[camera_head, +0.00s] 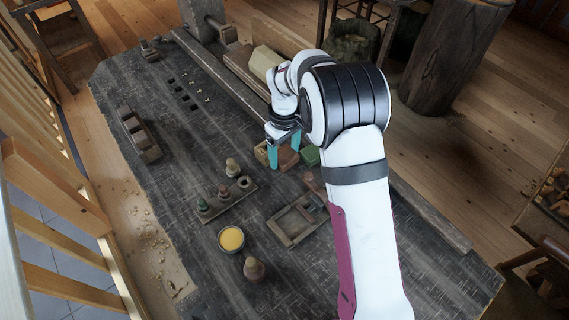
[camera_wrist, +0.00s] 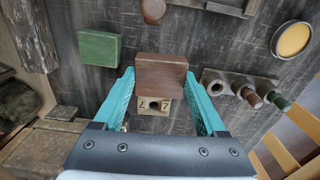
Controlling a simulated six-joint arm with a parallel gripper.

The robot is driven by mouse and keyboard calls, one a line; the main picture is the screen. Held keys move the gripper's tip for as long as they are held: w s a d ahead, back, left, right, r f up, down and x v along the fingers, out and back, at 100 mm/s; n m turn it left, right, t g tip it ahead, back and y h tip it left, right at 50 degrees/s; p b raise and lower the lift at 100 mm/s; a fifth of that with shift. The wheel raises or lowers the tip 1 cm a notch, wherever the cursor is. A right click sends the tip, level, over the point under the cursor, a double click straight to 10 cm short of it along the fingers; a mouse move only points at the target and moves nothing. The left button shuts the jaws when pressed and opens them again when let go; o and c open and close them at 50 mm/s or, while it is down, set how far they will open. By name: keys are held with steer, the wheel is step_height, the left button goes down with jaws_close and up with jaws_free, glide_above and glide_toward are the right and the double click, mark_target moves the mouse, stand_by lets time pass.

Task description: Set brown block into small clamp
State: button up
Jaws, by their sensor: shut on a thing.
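The brown block (camera_head: 288,159) is between the teal fingers of my gripper (camera_head: 284,152). In the wrist view, the brown block (camera_wrist: 160,72) sits between the fingertips of my gripper (camera_wrist: 160,80), with both fingers against its sides. My gripper is shut on it. Whether the block touches the table is hard to tell. A wooden frame (camera_head: 275,228) with an open middle lies on the table below and right of the gripper. It may be the small clamp, but I cannot tell. Its edge shows at the top of the wrist view (camera_wrist: 232,9).
A green block (camera_head: 310,156) stands right of the brown one. A rack (camera_head: 232,203) of spools, a yellow dish (camera_head: 231,239), a brown knob (camera_head: 254,268) and a slotted wooden piece (camera_head: 140,134) stand on the dark table.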

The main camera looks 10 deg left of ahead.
step_height(320, 180, up, 3)
steer(key=shift+s+r, duration=0.1)
steer(key=shift+r, duration=0.05)
steer(key=shift+s+d+r+n, duration=0.15)
steer(key=shift+s+r+n, duration=0.15)
steer(key=shift+s+n, duration=0.45)
steer(key=s+d+f+n, duration=0.1)
steer(key=s+d+n, duration=0.2)
steer(key=s+n, duration=1.05)
steer(key=n, duration=0.2)
glide_above(292, 224)
steer(key=shift+f, duration=3.45)
steer(key=shift+f, duration=0.75)
steer(key=o, duration=1.3)
steer(key=shift+c, duration=0.2)
